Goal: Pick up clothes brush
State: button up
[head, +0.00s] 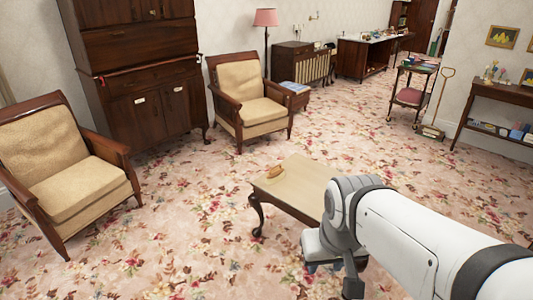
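A small orange-brown object (274,172), which looks like the clothes brush, lies near the far left corner of the low coffee table (283,190). It is too small to make out its bristles. My gripper (330,274) hangs at the end of my white arm, in front of the table and apart from the brush. My arm hides the table's right part. The fingers are mostly hidden behind the wrist, so I cannot see whether they are open or shut.
Cushioned armchairs stand at the left (75,185) and behind the table (247,100). A tall dark cabinet (150,70) stands between them. A trolley (411,97) and a side table (505,95) stand at the right. The floral carpet (180,235) left of the table is clear.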

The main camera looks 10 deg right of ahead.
aim_at(275, 174)
jog(key=z, duration=0.1)
jog(key=k, duration=0.45)
jog(key=u, duration=0.3)
jog(key=i, duration=2.25)
jog(key=z, duration=0.7)
jog(key=i, duration=1.1)
jog(key=z, duration=0.9)
